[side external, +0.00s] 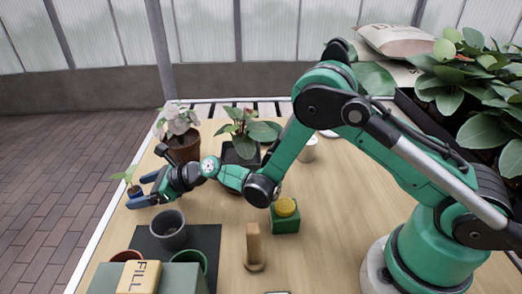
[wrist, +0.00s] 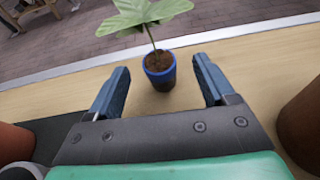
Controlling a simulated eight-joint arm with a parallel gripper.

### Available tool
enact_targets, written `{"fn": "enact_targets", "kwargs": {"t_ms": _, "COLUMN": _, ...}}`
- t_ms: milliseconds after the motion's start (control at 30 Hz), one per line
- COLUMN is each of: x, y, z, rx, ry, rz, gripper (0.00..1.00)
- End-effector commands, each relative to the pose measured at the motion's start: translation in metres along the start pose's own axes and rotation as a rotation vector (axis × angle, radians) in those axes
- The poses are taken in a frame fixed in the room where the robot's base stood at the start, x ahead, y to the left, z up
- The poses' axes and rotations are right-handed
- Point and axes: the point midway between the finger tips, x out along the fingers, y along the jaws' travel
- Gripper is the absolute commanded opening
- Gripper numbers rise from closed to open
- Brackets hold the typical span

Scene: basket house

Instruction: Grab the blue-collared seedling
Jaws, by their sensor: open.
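The blue-collared seedling (wrist: 160,65) is a small dark pot with a blue rim, brown soil and a thin stem with broad green leaves. In the wrist view it stands upright on the wooden table, centred just beyond the fingertips. My gripper (wrist: 160,80) is open, with one finger to each side of the pot and nothing between them touching it that I can see. In the side view the seedling (side external: 128,182) is at the table's left edge, partly hidden by my gripper (side external: 143,190).
A dark grey pot (side external: 168,230) stands on a black mat (side external: 205,240) near my gripper. A brown pot with a pale plant (side external: 184,146) is behind it. A dark-potted plant (side external: 240,150), a green block with a yellow top (side external: 285,215) and a wooden peg (side external: 254,245) stand further right.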

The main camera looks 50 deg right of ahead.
Motion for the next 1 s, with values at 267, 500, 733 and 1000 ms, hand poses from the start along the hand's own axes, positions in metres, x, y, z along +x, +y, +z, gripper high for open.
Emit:
{"fn": "enact_targets", "kwargs": {"t_ms": 267, "x": 0.036, "y": 0.000, "z": 0.000, "rx": -0.003, "ry": 0.000, "rz": 0.000, "gripper": 0.76}}
{"fn": "enact_targets", "kwargs": {"t_ms": 500, "x": 0.042, "y": 0.000, "z": 0.000, "rx": -0.004, "ry": 0.000, "rz": -0.001, "gripper": 0.76}}
{"fn": "enact_targets", "kwargs": {"t_ms": 733, "x": 0.042, "y": 0.000, "z": 0.001, "rx": -0.004, "ry": 0.001, "rz": -0.001, "gripper": 0.45}}
{"fn": "enact_targets", "kwargs": {"t_ms": 1000, "x": 0.042, "y": 0.000, "z": 0.001, "rx": -0.004, "ry": 0.001, "rz": -0.001, "gripper": 0.00}}
